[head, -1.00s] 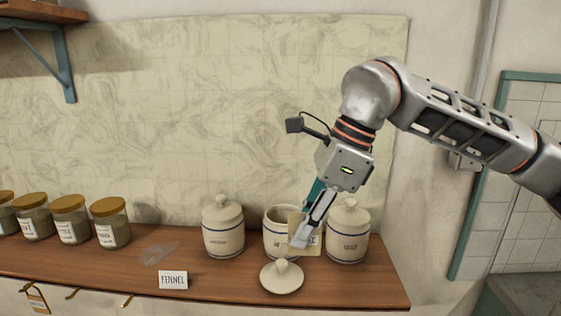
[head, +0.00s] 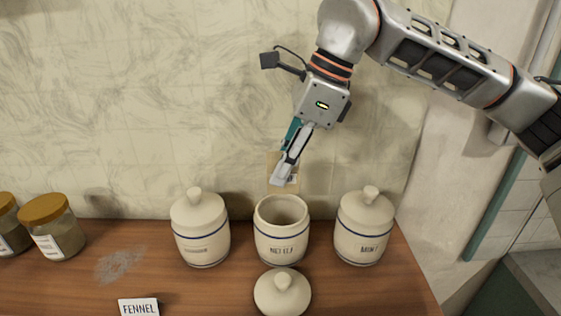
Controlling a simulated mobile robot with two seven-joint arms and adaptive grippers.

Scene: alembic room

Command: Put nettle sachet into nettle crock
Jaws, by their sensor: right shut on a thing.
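The nettle crock (head: 281,246) is a cream jar with a blue band and the word NETTLE, standing open in the middle of the counter. Its lid (head: 282,293) lies on the counter in front of it. My right gripper (head: 284,178) is shut on the nettle sachet (head: 285,163), a flat tan packet with a pale label. It holds the sachet above the crock's open mouth, apart from the rim. The gripper's fingers hide part of the sachet. My left gripper is not in view.
A lidded crock (head: 201,235) stands to the left and another lidded crock (head: 363,235) to the right, labelled MINT. Glass jars with gold lids (head: 45,208) stand far left. A FENNEL card (head: 139,308) is at the front. A grey smudge (head: 119,264) marks the wooden counter (head: 220,290).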

